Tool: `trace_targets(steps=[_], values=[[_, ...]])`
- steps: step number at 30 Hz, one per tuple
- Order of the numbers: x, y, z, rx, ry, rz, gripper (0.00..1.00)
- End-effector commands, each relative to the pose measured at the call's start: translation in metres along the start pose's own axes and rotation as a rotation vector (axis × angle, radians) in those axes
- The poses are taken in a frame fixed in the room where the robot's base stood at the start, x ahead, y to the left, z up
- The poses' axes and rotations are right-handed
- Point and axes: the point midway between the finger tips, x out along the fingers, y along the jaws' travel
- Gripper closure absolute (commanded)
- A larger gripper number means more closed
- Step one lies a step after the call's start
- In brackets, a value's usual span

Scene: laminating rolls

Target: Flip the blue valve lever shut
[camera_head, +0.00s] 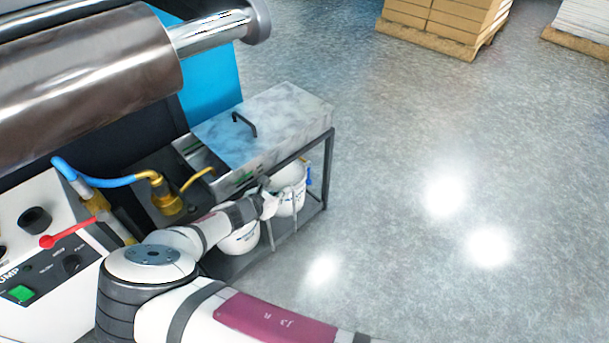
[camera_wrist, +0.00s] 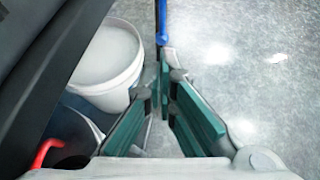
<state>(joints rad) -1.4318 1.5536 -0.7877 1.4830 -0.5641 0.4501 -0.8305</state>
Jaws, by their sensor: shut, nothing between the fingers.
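The blue lever (camera_head: 309,175) is a small upright strip beside the far white bucket, at the right end of the metal stand. In the wrist view the blue lever (camera_wrist: 162,22) shows at the top middle, straight beyond the fingertips and apart from them. My gripper (camera_head: 267,187) is in front of the stand, beside the white buckets. In the wrist view my gripper (camera_wrist: 165,80) has its green-padded fingers drawn together at the tips with nothing between them. The valve body under the lever is too small to make out.
A white bucket (camera_wrist: 108,62) is close on the left of the fingers; a red curved part (camera_wrist: 45,150) is at lower left. The stand's top (camera_head: 285,115) is above the buckets. A pump panel (camera_head: 50,250) is at left. Open floor (camera_head: 430,200) lies to the right.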

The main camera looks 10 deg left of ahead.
Motion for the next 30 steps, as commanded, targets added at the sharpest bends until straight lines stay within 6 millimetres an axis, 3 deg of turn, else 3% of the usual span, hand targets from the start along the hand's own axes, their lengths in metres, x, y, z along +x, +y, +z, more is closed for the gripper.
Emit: trace_targets(steps=[18,23,30], values=[[0.004,0.000,0.000,0.001,0.000,-0.001,1.00],[0.024,-0.001,-0.001,0.002,-0.001,-0.003,1.00],[0.066,-0.001,-0.002,0.001,0.000,-0.002,1.00]])
